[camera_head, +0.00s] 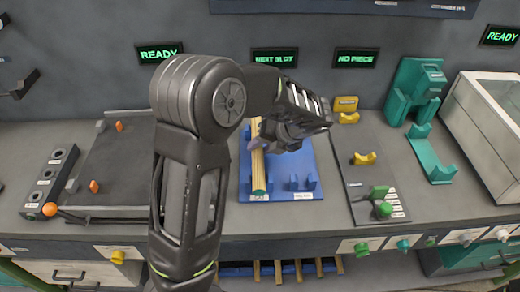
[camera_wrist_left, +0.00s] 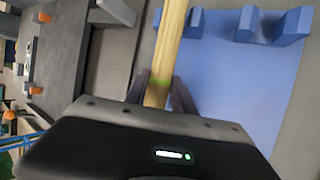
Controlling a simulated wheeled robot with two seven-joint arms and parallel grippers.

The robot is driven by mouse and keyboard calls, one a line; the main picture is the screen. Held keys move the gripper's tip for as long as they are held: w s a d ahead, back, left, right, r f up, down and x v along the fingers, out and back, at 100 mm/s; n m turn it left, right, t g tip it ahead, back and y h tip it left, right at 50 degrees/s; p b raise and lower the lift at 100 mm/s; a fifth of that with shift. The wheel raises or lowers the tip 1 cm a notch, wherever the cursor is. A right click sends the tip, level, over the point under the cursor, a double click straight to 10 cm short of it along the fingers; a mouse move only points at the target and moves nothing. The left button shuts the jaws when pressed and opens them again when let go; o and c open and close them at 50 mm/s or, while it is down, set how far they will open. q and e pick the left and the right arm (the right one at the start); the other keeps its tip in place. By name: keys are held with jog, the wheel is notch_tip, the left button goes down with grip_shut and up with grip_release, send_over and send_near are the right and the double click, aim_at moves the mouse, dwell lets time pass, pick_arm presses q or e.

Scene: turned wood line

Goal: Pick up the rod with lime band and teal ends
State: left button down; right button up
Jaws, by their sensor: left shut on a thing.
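The wooden rod (camera_head: 258,170) lies lengthwise at the left side of the blue cradle plate (camera_head: 288,165), its teal near end toward me. In the left wrist view the rod (camera_wrist_left: 171,40) runs up from between the fingers, with a lime band (camera_wrist_left: 159,82) at the jaws. My left gripper (camera_wrist_left: 158,92) is shut on the rod near that band. I cannot tell whether the rod still touches its supports. My right gripper is not in view.
Right of the plate stands a grey panel (camera_head: 365,190) with yellow and green parts. Beyond it are a green fixture (camera_head: 415,90) and a glass-topped case (camera_head: 490,120). A dark tray (camera_head: 110,165) lies left. More rods (camera_head: 290,270) show below the bench edge.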

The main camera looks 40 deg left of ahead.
aim_at(261, 148)
pick_arm(q)
notch_tip(261, 148, up, 9)
jog(key=shift+r+b, duration=0.1)
jog(key=shift+b, duration=0.2)
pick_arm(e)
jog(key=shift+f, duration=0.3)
pick_arm(q)
jog(key=shift+a, duration=0.1)
